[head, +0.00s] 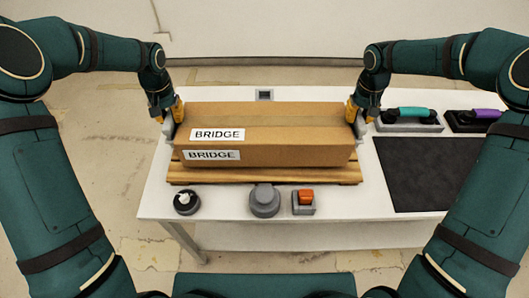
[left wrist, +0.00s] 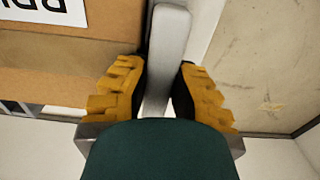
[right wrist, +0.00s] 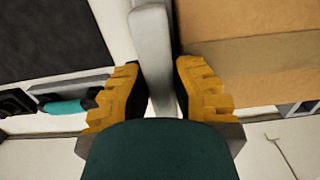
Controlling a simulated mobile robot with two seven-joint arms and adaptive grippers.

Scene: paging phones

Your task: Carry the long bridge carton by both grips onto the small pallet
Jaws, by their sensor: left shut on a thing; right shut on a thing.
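The long bridge carton (head: 265,135) is brown with white BRIDGE labels on its top and front. It lies level over the small wooden pallet (head: 262,177), whose front edge and ends show beneath it; whether it touches the pallet I cannot tell. My left gripper (head: 168,112) is shut on the grey grip at the carton's left end; this grip (left wrist: 168,50) shows between the yellow fingers in the left wrist view. My right gripper (head: 361,112) is shut on the grey grip at the right end, which shows in the right wrist view (right wrist: 152,50).
A dark mat (head: 415,172) lies right, with a teal-handled phone (head: 409,118) and a purple-handled phone (head: 474,119) behind.

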